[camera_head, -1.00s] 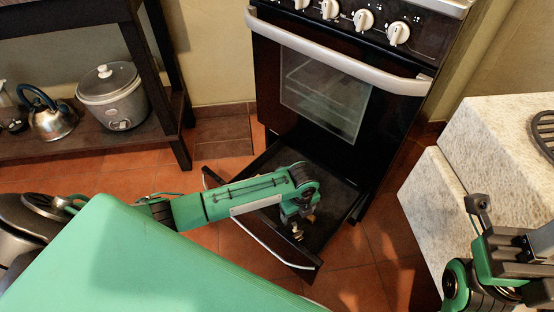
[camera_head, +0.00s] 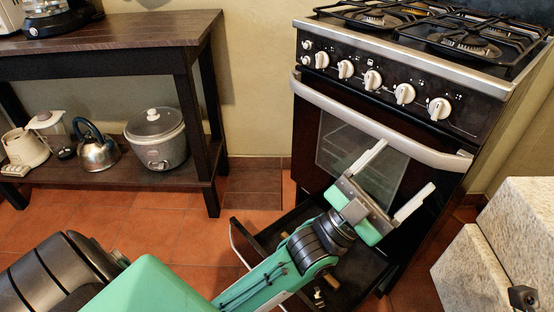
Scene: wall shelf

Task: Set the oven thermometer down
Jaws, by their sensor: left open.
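My left gripper (camera_head: 406,165) is raised in front of the oven door (camera_head: 350,160), above the open bottom drawer (camera_head: 350,284). Its two pale fingers are spread wide, with nothing visible between them. I cannot make out the oven thermometer for certain. A small brass-coloured item (camera_head: 319,297) shows low in the drawer beside my left forearm, too small and partly hidden to name. My arm covers much of the drawer. My right gripper is not in view; only a dark bit of what looks like my right arm shows at the lower right edge.
The stove (camera_head: 400,75) stands behind the drawer, its oven door shut. A pale stone-like block (camera_head: 475,275) is at the right. A dark wooden shelf unit (camera_head: 110,60) at the left holds a kettle (camera_head: 98,152) and a rice cooker (camera_head: 157,140). Tiled floor lies clear between.

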